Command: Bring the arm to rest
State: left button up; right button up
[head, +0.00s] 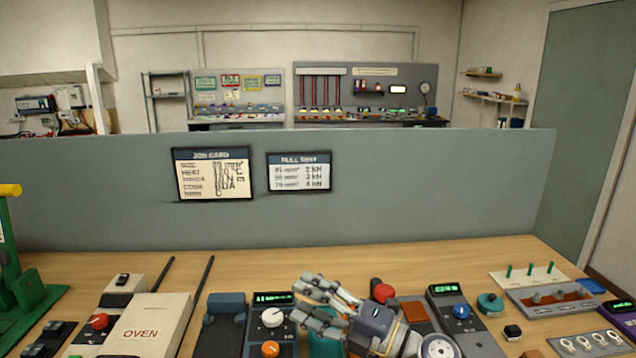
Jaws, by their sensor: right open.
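My right gripper (318,301) is in the lower middle of the head view, above the wooden bench (400,262). Its two fingers point left and stand apart, with nothing seen between them. It hangs over or close to a dark device with a green display and white and orange knobs (271,318); the exact height is unclear. Part of a teal item (325,338) shows beneath the fingers, mostly hidden. The right wrist covers part of the bench behind it. My left gripper does not show.
A cream oven box (140,328) and a green stand (25,290) are at left.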

jog(key=d+f+m+t+h, duration=0.2)
jog(key=d+m+t+h, duration=0.8)
jog(key=m, duration=0.6)
jog(key=s+d+f+m+g+h, duration=0.3)
jog(key=s+d+f+m+h, duration=0.15)
jog(key=f, duration=0.35)
jog(key=s+d+f+m+g+h, duration=0.3)
jog(key=s+d+f+m, duration=0.1)
jog(key=d+f+m, duration=0.25)
jog(key=s+d+f+m+g, duration=0.1)
jog(key=s+f+g, duration=0.45)
jog(key=s, duration=0.65)
jog(key=s+f+m+g, duration=0.1)
jog(key=s+f+g, duration=0.4)
jog(key=s, duration=0.7)
notch_tip(320, 180, down, 26)
jog(key=s, duration=0.1)
jog(key=s+d+f+g, duration=0.1)
jog(key=s+d+f, duration=0.2)
jog(key=s+f, duration=1.4)
jog(key=shift+s+f+n+g, duration=0.15)
jog(key=shift+n+g, duration=0.15)
jog(key=shift+g, duration=0.05)
